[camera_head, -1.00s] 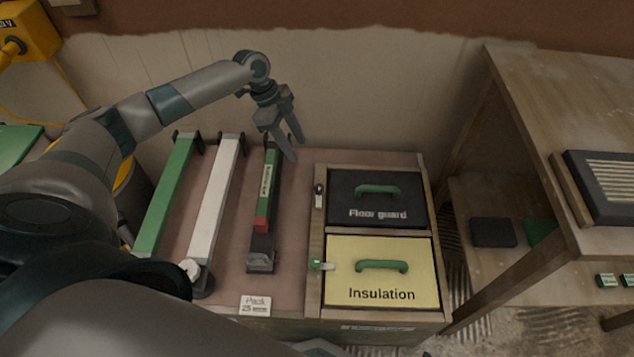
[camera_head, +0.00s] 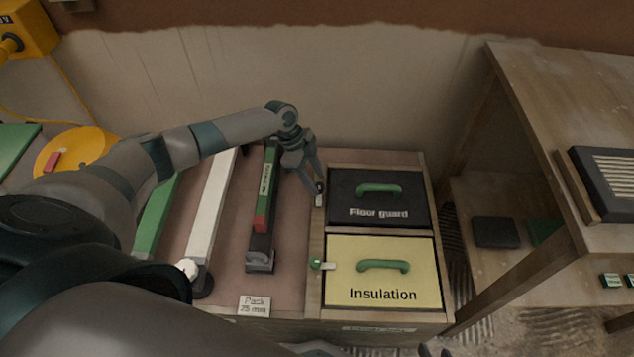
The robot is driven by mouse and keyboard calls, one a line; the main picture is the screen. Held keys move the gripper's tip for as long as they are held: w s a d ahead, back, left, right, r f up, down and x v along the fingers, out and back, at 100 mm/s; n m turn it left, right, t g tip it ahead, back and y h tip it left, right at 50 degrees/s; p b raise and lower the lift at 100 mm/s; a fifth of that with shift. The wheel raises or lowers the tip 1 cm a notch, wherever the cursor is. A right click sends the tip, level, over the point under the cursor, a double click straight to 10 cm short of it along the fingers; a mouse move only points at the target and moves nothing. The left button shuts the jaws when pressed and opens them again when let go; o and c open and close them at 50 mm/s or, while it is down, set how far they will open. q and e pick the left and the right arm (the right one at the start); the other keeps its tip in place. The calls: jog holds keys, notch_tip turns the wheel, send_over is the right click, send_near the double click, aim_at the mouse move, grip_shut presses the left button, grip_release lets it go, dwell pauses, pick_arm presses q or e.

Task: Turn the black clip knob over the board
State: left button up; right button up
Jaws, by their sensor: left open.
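The black clip knob (camera_head: 319,188) sits on the wooden frame at the left side of the dark "Floor guard" board (camera_head: 400,198), which lies in the upper compartment and has a green handle. A small pale clip piece shows just below the knob. My left gripper (camera_head: 315,186) is open and points down at the knob, with its fingertips close around or beside it. I cannot tell whether they touch it. The fingers partly cover the knob. My right gripper does not show clearly; only small dark shapes cut off at the bottom edge are seen.
Below is the yellow "Insulation" board (camera_head: 382,290) with a green clip knob (camera_head: 315,263) at its left. Green, white and dark long bars (camera_head: 214,205) lie to the left, under and beside my left arm. A wooden shelf table (camera_head: 550,110) stands at the right.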

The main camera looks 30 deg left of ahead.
pick_arm(q)
jog(key=shift+x, duration=0.75)
jog(key=c, duration=1)
jog(key=shift+c, duration=0.2)
jog(key=shift+r, duration=0.1)
